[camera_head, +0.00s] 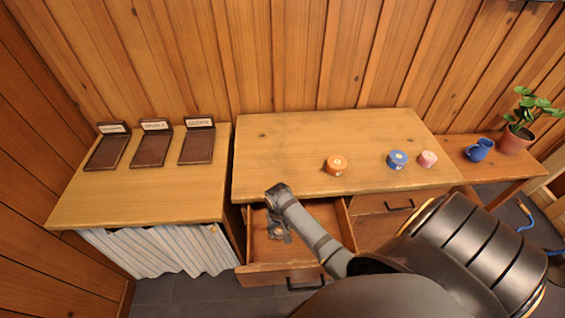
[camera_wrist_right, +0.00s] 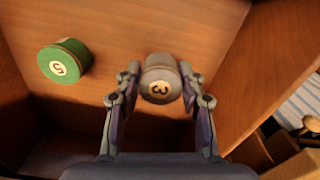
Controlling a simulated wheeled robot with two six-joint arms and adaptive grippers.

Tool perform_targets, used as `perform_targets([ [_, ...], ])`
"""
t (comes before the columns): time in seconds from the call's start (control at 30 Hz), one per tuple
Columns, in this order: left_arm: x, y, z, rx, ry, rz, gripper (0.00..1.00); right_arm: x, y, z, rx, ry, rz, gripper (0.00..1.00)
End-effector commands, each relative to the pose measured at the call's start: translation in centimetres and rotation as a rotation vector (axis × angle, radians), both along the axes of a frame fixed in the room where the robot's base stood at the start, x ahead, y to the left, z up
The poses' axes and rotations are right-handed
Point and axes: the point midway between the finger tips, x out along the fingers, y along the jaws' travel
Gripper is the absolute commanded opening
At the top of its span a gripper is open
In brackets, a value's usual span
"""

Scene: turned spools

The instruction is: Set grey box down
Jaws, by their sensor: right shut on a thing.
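The grey box (camera_wrist_right: 160,68), a small round container with a pale disc marked 3, is between the fingertips of my right gripper (camera_wrist_right: 159,88) in the right wrist view. The fingers press on it from both sides. In the head view my right gripper (camera_head: 279,232) reaches down into the open drawer (camera_head: 318,217). I cannot make out the grey box there, and I cannot tell whether it touches the drawer floor. My left gripper is not in view.
On the tabletop (camera_head: 300,135) above the drawer stand an orange box (camera_head: 337,165), a blue box (camera_head: 397,159) and a pink box (camera_head: 428,158). Three dark labelled trays (camera_head: 152,150) sit on the left table. A blue mug (camera_head: 479,150) and a potted plant (camera_head: 515,138) are at right.

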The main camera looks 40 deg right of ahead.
Motion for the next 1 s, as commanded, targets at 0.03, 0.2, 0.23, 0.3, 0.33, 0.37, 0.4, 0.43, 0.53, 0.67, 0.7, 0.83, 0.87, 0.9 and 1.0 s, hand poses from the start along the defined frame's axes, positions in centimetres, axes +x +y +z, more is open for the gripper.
perform_targets([
  [0.03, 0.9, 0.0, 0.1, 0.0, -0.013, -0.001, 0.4, 0.1, 0.0, -0.2, 0.0, -0.001, 0.0, 0.18],
  [0.2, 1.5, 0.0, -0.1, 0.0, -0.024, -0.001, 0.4, 0.0, 0.0, -1.6, -0.001, 0.001, 0.0, 0.18],
  [0.23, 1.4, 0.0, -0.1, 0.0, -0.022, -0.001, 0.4, 0.0, 0.0, -2.2, -0.001, 0.001, 0.0, 0.18],
  [0.3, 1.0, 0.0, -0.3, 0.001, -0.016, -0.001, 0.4, 0.0, 0.0, -3.4, -0.001, 0.001, 0.0, 0.18],
  [0.33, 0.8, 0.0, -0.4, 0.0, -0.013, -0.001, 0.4, 0.0, 0.0, -3.8, -0.001, 0.001, 0.0, 0.18],
  [0.37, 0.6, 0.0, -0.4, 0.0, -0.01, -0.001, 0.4, 0.0, 0.0, -4.1, -0.001, 0.0, 0.0, 0.18],
  [0.4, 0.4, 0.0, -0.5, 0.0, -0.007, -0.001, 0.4, 0.0, 0.0, -4.3, 0.0, 0.0, 0.0, 0.18],
  [0.43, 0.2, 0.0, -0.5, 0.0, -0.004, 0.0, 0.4, 0.0, 0.0, -4.4, 0.0, -0.001, 0.0, 0.18],
  [0.53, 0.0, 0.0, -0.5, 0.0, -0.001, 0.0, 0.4, 0.0, 0.0, -4.4, -0.001, -0.002, 0.0, 0.18],
  [0.67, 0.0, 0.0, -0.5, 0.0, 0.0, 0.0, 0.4, 0.0, 0.0, -4.5, 0.0, -0.001, 0.0, 0.18],
  [0.7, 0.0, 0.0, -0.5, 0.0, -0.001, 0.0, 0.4, 0.0, 0.0, -4.6, 0.0, -0.001, 0.0, 0.18],
  [0.83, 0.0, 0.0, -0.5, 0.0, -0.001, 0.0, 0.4, 0.1, 0.0, -4.7, -0.001, -0.002, 0.0, 0.46],
  [0.87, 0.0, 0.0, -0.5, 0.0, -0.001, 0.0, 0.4, 0.1, 0.0, -4.7, -0.001, -0.002, 0.0, 0.5],
  [0.9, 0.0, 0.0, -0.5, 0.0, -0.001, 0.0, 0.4, 0.1, 0.0, -4.7, -0.001, -0.002, 0.0, 0.56],
  [1.0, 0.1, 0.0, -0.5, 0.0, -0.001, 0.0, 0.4, 0.0, 0.0, -4.7, -0.001, -0.002, 0.0, 0.62],
])
